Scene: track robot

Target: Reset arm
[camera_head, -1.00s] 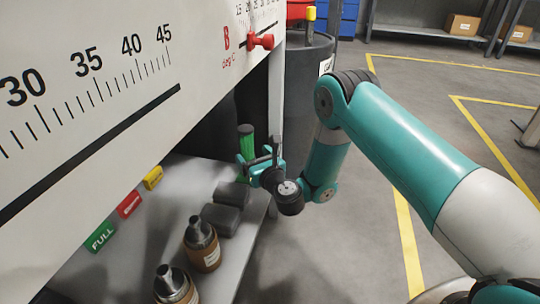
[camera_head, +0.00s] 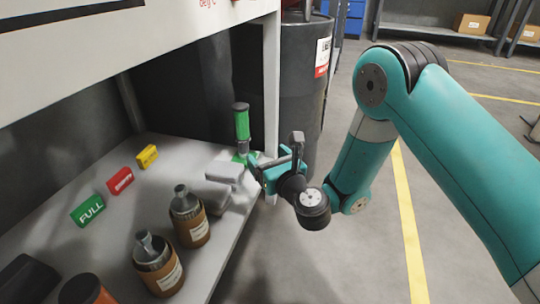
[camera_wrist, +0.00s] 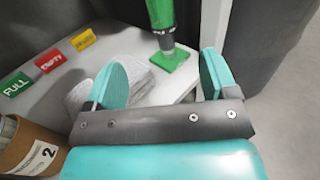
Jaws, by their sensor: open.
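My gripper (camera_head: 252,168) is at the right edge of the shelf, beside a green upright tool or bottle (camera_head: 242,125) on a green base. In the wrist view my gripper (camera_wrist: 160,80) has its two teal fingers spread wide with nothing between them. The green object (camera_wrist: 161,15) stands beyond the fingertips, apart from them. My teal arm reaches in from the right in the head view.
The shelf (camera_head: 150,205) holds brown bottles (camera_head: 188,218), grey blocks (camera_head: 218,180) and green FULL (camera_head: 88,210), red (camera_head: 120,181) and yellow (camera_head: 147,157) signs. A dark barrel (camera_head: 302,90) stands behind. Floor right of the shelf is clear.

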